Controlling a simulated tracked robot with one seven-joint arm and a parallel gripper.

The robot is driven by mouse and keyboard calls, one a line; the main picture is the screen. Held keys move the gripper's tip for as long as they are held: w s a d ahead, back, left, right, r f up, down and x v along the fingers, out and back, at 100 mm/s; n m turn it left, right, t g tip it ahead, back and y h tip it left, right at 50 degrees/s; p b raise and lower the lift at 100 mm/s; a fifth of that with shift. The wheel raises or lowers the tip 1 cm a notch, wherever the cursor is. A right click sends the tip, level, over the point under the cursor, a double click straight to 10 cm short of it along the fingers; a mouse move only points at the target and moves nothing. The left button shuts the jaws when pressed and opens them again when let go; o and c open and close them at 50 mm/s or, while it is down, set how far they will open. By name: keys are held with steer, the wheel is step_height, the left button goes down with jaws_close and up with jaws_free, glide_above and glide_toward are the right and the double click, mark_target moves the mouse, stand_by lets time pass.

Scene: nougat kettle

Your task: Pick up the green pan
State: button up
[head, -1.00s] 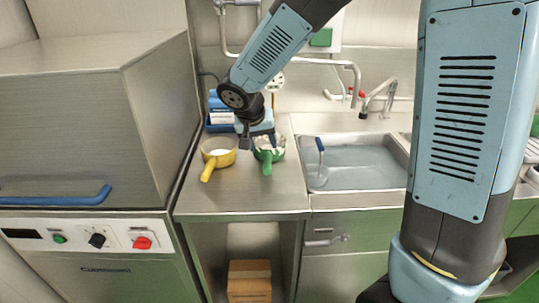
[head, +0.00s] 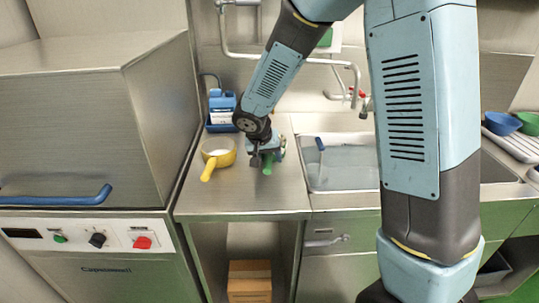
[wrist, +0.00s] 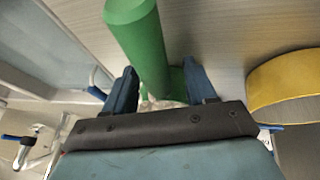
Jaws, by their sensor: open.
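The green pan stands on the steel counter, mostly hidden behind my gripper in the head view; its green handle (head: 267,164) points toward the front. In the wrist view the green handle (wrist: 140,45) runs up from between the two blue fingers. Part of the pan's pale contents shows low between the fingers. My gripper (wrist: 160,85) is open, with one finger on each side of the handle's base; I cannot tell whether either finger touches it. In the head view my gripper (head: 266,155) is down at the pan.
A yellow pan (head: 220,150) with white contents stands close to the left, also in the wrist view (wrist: 285,85). A blue container (head: 222,106) stands behind. The sink (head: 340,170) with a blue-handled tool (head: 320,144) is to the right. The front counter is clear.

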steer(key=shift+c, duration=0.3)
jaws_close()
steer(key=shift+r, duration=0.15)
